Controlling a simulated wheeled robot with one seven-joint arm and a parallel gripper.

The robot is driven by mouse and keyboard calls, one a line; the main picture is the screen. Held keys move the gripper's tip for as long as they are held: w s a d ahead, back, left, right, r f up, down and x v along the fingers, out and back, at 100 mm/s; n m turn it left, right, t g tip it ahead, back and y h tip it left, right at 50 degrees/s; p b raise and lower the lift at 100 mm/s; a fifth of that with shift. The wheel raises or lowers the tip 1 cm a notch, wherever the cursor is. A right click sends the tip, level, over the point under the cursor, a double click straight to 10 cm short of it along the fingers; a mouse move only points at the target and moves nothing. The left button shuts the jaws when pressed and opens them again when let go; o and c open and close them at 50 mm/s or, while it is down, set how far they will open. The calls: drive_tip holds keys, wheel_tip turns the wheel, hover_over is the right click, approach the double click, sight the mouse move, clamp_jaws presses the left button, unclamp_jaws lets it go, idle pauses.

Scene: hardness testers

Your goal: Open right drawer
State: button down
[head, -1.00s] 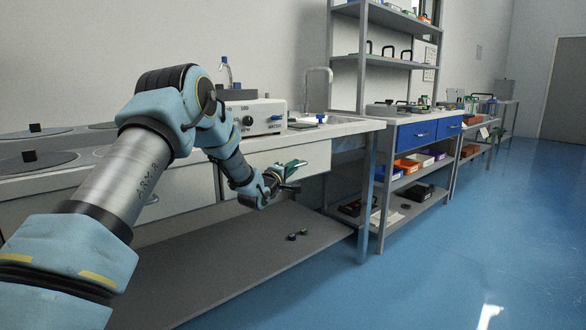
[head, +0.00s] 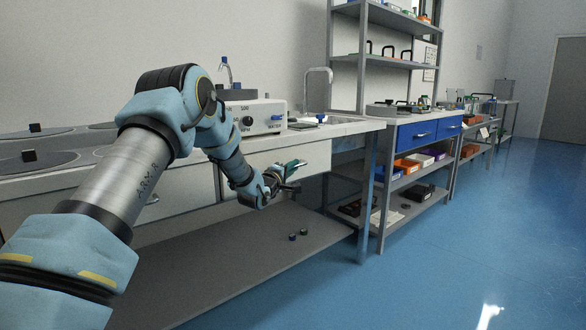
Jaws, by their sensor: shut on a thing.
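The right drawer (head: 312,157) has a plain white front under the worktop, to the right of my forearm in the head view. I see no clear gap around its front. Another white drawer front (head: 190,190) is to the left, partly covered by my arm.
A table leg (head: 367,200) stands to the right. A tester box (head: 258,117) and a tap (head: 330,85) are above. Blue floor (head: 450,270) is clear at right.

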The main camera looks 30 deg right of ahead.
drive_tip(key=shift+s, duration=0.1)
drive_tip(key=s+d+b, duration=0.1)
drive_tip(key=s+d, duration=0.1)
drive_tip(key=s, duration=1)
drive_tip(key=s+d+b, duration=0.1)
drive_tip(key=s+d, duration=0.2)
drive_tip(key=s, duration=1)
drive_tip(key=shift+s, duration=0.1)
drive_tip(key=c, duration=0.9)
unclamp_jaws()
drive_tip(key=v, duration=1.1)
drive_tip(key=shift+p, duration=0.35)
